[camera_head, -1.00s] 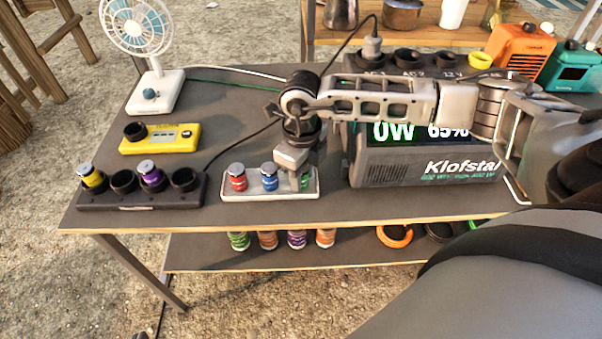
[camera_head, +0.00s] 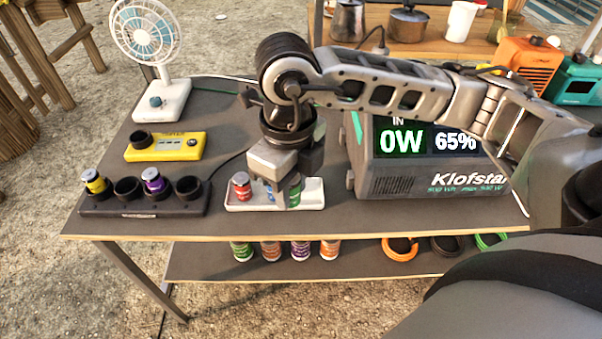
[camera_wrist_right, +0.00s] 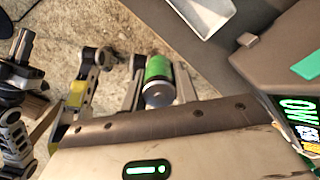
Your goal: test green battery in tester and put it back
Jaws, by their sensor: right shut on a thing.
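My right gripper (camera_head: 281,197) points down over the right part of the white tray (camera_head: 315,196). It is shut on the green battery (camera_head: 295,193), which is partly hidden by the fingers. The right wrist view shows the green battery (camera_wrist_right: 158,70) between the fingers, apart from the tray (camera_wrist_right: 205,12), so it appears lifted. The yellow tester (camera_head: 170,149) with one round black socket lies to the left; its socket looks empty. My left gripper is not in view.
A red battery (camera_head: 241,185) stands in the tray; a blue one is mostly hidden. A black holder (camera_head: 140,208) at the left carries yellow and purple batteries. A fan (camera_head: 150,50) stands behind the tester. The power station (camera_head: 430,180) is close on the right.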

